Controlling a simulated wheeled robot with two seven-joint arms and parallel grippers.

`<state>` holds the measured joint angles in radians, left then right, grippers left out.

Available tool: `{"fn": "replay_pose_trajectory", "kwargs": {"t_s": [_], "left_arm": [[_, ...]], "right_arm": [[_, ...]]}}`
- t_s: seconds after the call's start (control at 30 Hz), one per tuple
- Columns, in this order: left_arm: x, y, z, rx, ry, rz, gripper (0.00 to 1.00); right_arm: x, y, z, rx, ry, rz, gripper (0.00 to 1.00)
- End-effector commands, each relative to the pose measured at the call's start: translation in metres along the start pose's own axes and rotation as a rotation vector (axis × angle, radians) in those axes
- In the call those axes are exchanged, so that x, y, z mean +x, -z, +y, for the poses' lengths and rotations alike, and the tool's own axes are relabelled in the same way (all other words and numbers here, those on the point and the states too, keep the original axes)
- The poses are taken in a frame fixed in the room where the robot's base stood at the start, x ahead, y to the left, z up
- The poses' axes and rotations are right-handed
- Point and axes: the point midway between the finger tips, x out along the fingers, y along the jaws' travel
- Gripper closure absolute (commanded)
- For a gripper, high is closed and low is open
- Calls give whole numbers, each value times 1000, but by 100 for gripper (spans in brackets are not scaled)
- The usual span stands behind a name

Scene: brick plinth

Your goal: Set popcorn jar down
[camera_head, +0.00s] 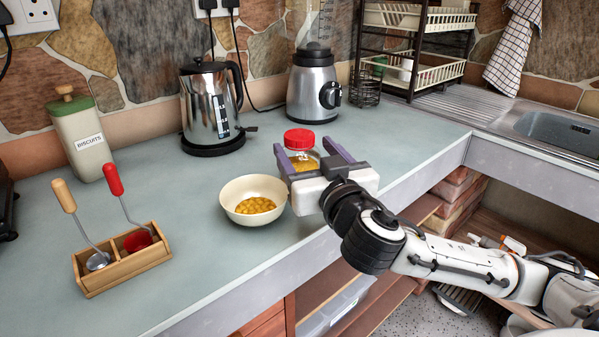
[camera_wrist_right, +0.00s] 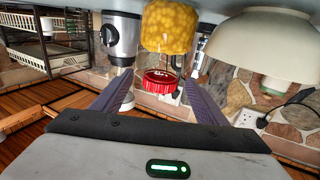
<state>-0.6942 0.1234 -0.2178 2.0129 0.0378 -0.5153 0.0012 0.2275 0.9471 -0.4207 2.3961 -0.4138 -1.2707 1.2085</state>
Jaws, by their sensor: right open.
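The popcorn jar (camera_head: 303,157), clear with a red lid and yellow contents, stands upright on the counter in the head view. My right gripper (camera_head: 305,148) is open, with a purple finger on either side of the jar. The wrist view looks upside down; there the jar (camera_wrist_right: 169,28) shows with its red lid lowest, between the spread fingers of my right gripper (camera_wrist_right: 158,80) and beyond them. A cream bowl (camera_head: 255,193) with popcorn kernels stands just left of the gripper. Part of the jar is hidden behind the gripper. My left gripper is not in view.
A blender (camera_head: 313,88) and a steel kettle (camera_head: 209,105) stand behind the jar. A wooden utensil box (camera_head: 125,262) and a biscuits tin (camera_head: 83,140) are at the left. A dish rack (camera_head: 415,45) and sink (camera_head: 560,130) are at the right. Counter to the jar's right is clear.

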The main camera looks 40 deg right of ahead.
Motion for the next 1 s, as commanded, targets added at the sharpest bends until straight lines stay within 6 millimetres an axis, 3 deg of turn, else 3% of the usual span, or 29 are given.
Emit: {"fn": "replay_pose_trajectory", "kwargs": {"t_s": [0.2, 0.53, 0.9, 1.0], "left_arm": [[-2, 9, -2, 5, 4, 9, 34], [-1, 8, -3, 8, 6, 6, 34], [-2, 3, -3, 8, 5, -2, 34], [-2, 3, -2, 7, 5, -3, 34]], "right_arm": [[32, 4, -1, -1, -2, 1, 33], [38, 2, -1, 0, -1, 0, 35], [38, 1, -1, 0, -1, -3, 97], [38, 0, -1, 0, -1, -4, 100]]}}
